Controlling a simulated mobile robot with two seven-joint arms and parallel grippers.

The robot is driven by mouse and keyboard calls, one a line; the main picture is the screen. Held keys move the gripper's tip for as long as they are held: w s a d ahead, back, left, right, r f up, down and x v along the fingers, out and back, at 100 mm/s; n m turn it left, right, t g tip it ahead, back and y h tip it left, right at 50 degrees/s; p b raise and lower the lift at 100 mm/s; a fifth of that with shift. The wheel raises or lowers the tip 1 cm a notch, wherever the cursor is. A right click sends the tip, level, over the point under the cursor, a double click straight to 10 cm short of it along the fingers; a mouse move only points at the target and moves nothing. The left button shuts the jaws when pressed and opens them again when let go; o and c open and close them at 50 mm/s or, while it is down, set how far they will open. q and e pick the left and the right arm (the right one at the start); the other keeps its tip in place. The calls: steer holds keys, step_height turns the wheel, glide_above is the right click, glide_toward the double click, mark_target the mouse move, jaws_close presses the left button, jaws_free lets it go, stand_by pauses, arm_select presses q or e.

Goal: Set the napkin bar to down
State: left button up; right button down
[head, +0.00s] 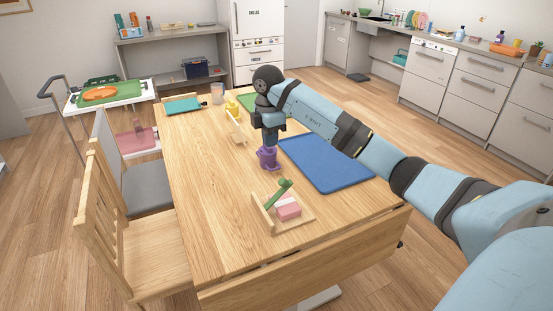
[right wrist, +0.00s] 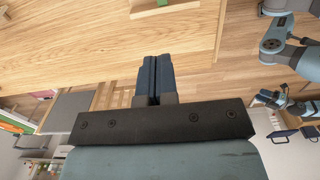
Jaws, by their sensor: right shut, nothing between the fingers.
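The napkin holder (head: 262,222) is a pale wooden frame near the front of the table, with a pink stack of napkins (head: 288,209) on it. Its green bar (head: 279,191) slants up to the right above the napkins. My right gripper (head: 270,146) points down behind the holder, apart from it, at a purple cup (head: 267,160); I cannot tell whether it touches the cup. In the right wrist view its fingers (right wrist: 156,80) are shut and empty, and part of the holder (right wrist: 168,10) shows at the top edge. My left gripper is not in view.
A blue tray (head: 330,165) lies right of the cup, under my right arm. A small wooden stand (head: 237,130), a yellow object (head: 232,106) and a teal tray (head: 183,104) are farther back. The table's left and front surface is clear. Chairs (head: 140,240) stand at left.

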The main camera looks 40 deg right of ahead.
glide_toward(281, 181)
steer(key=a+f, duration=0.3)
steer(key=d+f, duration=0.2)
steer(key=shift+w+f, duration=0.2)
steer(key=shift+f, duration=0.2)
steer(key=shift+d+f, duration=0.3)
steer(key=shift+d, duration=0.15)
steer(key=shift+s+d+f+y, duration=0.2)
steer(key=shift+d+y, duration=0.1)
steer(key=shift+y, duration=0.1)
